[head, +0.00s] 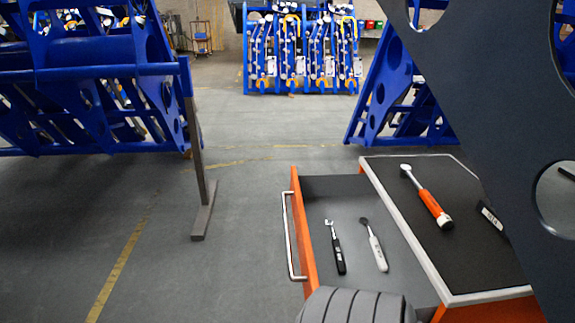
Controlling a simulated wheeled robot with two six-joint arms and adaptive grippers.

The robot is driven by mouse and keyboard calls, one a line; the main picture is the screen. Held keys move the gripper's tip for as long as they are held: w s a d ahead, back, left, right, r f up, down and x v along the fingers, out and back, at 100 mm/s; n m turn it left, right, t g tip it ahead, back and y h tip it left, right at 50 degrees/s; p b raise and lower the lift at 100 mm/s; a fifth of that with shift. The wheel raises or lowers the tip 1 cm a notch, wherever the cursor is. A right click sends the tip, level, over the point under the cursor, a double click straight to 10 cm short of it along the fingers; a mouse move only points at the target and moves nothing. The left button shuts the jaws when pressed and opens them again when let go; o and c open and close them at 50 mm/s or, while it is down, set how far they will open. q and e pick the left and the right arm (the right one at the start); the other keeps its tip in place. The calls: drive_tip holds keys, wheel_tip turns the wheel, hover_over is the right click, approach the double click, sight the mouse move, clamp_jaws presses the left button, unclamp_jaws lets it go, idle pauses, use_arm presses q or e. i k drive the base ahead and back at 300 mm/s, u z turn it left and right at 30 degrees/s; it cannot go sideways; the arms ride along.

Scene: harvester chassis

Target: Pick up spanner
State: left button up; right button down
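Two hand tools lie in an open drawer (322,205) of an orange cabinet. One is a dark tool with an open-jaw metal head (335,247), which looks like the spanner. To its right lies a tool with a white handle and a dark round head (374,245). They lie apart, roughly parallel, heads pointing away from me. Neither of my grippers is in view. A grey ribbed shape at the bottom edge covers the drawer's near end.
The cabinet's dark top (400,185) holds an orange-handled ratchet tool (427,197) and a small black item (491,217). A dark plate with round holes (490,110) blocks the right side. Blue chassis frames (100,75) stand left and behind. Floor left of the drawer is clear.

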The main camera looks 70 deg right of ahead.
sight(340, 262)
drive_tip(key=i, duration=1.05)
drive_tip(key=z, duration=1.8)
drive_tip(key=i, duration=1.7)
drive_tip(key=z, duration=1.05)
